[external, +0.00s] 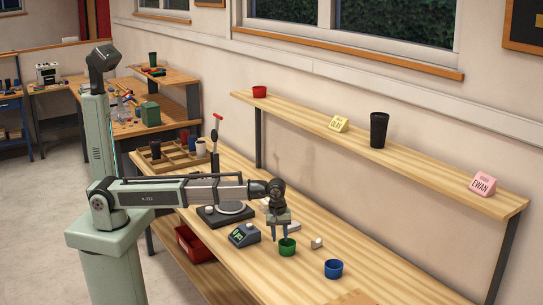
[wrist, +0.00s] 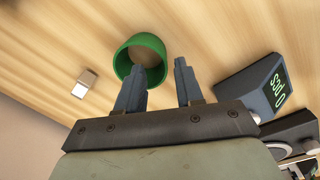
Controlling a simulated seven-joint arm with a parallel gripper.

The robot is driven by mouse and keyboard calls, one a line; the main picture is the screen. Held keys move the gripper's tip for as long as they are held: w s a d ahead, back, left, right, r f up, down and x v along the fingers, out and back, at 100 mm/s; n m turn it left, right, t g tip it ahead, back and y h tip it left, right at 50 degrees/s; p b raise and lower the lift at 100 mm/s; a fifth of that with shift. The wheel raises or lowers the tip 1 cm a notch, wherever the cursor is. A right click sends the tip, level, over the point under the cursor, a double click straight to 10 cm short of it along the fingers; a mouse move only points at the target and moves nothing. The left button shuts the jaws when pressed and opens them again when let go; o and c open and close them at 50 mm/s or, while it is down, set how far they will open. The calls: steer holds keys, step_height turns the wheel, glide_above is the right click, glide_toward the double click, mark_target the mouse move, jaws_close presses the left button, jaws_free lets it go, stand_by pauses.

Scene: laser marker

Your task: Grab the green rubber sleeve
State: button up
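The green rubber sleeve (external: 287,247) is a short open ring standing on the wooden workbench. It also shows in the wrist view (wrist: 141,52), with bare wood visible through its opening. My gripper (external: 280,237) is just above and beside the sleeve in the external view. In the wrist view my gripper (wrist: 181,75) has its two fingers apart with nothing between them. The left finger overlaps the sleeve's lower edge in the picture, and the right finger is clear of it. I cannot tell whether any finger touches the sleeve.
A blue sleeve (external: 333,269) stands to the right. A scale with a green display (external: 244,235) is close on the left, and a small pale block (external: 316,243) lies nearby. A shelf (external: 430,177) behind holds a black tumbler (external: 378,130). The bench's front right is mostly clear.

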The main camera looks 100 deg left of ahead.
mark_target(280, 246)
steer(key=shift+a+f, duration=0.15)
steer(key=shift+f, duration=1.3)
steer(key=shift+a+f, duration=0.15)
steer(key=shift+f, duration=1.25)
steer(key=shift+c, duration=0.3)
jaws_close()
